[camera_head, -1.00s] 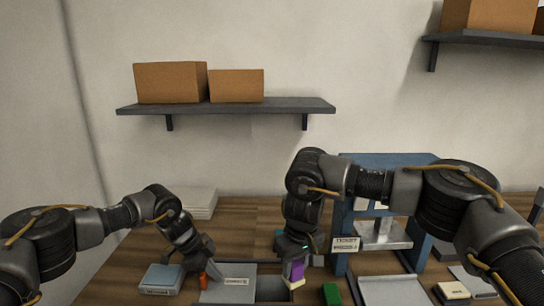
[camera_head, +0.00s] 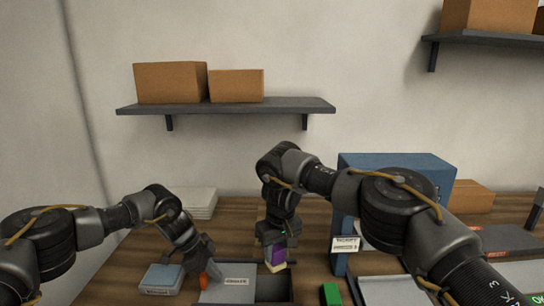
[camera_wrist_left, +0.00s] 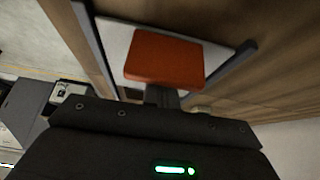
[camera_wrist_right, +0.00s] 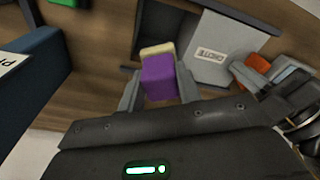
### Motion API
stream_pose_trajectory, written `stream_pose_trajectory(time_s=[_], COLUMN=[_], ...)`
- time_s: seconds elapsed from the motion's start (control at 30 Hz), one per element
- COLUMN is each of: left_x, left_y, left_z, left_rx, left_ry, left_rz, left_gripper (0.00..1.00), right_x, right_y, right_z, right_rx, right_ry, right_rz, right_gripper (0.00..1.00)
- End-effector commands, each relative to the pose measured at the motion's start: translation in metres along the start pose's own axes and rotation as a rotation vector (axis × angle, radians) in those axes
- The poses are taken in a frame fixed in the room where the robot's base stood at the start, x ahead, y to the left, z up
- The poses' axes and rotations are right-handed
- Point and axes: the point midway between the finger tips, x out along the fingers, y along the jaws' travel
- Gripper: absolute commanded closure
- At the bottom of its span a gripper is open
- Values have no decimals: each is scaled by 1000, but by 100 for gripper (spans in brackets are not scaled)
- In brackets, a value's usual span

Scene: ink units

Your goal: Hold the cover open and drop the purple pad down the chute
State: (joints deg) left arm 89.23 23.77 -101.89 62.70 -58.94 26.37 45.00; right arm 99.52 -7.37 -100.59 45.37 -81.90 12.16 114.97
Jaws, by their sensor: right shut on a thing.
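The purple pad (camera_head: 277,255), with a cream end, is held between the fingers of my right gripper (camera_wrist_right: 160,88). The grey cover (camera_head: 237,283), labelled as the chute, lies left of the opening, which is uncovered. An orange tab (camera_head: 213,270) is at the cover's left end. The tab (camera_wrist_right: 257,63) also shows in the right wrist view. The inside of the chute is too dark to see.
A blue box (camera_head: 161,279) is left of the chute. A green block (camera_head: 331,294) lies to its right. A blue frame (camera_head: 400,162) with a label (camera_head: 346,245) stands further right, partly hidden by my right arm. White sheets (camera_head: 200,203) are stacked at the back left.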

Motion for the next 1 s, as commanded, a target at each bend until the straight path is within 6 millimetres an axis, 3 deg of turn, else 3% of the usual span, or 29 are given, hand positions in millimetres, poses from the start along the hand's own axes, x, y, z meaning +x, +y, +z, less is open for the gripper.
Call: stream_pose_trajectory(time_s=[1.0], left_x=[0], left_y=[0], left_z=[2], left_rx=[-2], left_ry=[-2], left_rz=[0], left_gripper=[100], right_x=[43], right_y=[0], right_z=[17], right_rx=[0], right_ry=[0], right_rz=[-1], right_gripper=[87])
